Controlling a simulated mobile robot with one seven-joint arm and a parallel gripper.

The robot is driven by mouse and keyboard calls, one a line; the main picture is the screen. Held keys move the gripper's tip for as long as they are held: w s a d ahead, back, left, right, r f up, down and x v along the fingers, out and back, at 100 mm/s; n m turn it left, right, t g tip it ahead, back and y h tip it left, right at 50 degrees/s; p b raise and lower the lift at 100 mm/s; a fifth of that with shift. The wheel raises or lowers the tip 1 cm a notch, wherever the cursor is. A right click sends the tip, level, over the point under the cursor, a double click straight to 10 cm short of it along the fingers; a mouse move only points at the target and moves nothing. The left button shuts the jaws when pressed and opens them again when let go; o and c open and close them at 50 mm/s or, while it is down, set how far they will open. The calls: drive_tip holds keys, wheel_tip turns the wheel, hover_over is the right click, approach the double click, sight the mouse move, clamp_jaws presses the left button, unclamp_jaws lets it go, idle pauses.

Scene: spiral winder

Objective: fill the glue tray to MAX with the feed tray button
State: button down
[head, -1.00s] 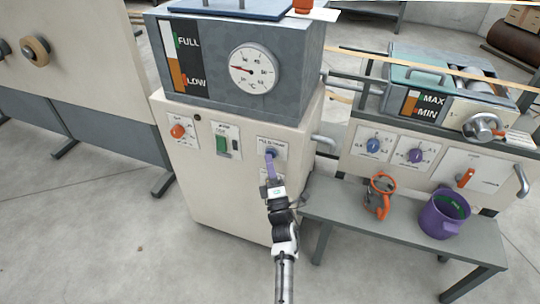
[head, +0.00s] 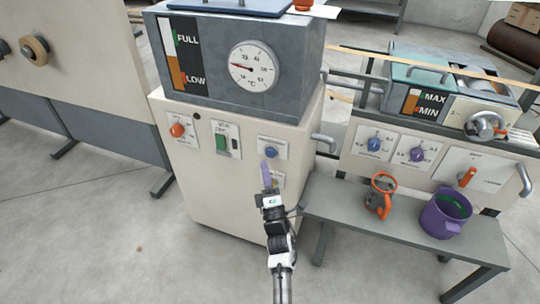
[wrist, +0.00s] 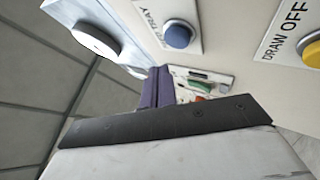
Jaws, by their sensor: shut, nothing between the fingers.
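The blue feed tray button (head: 270,152) is on the front of the cream cabinet. In the wrist view the blue button (wrist: 178,34) is above my gripper, beside lettering ending in "TRAY". My gripper (head: 265,168), with purple fingers, is shut and empty, just below and left of the button in the head view, apart from it. In the wrist view its fingers (wrist: 157,87) are together. The glue tray (head: 415,73) is at the right, with a MAX/MIN gauge (head: 413,103). Orange fills the gauge's lower part; its top appears between MIN and MAX, too small to read exactly.
A yellow DRAW OFF button (wrist: 312,52) is close by at the right of the wrist view. The grey tank (head: 205,65) has a FULL/LOW gauge and a dial. An orange-handled item (head: 380,195) and a purple pot (head: 445,216) stand on the grey bench (head: 345,205).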

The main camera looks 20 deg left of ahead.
drive_tip(key=s, duration=0.3)
drive_tip(key=shift+s+b, duration=0.15)
drive_tip(key=shift+b, duration=0.25)
idle(0.7)
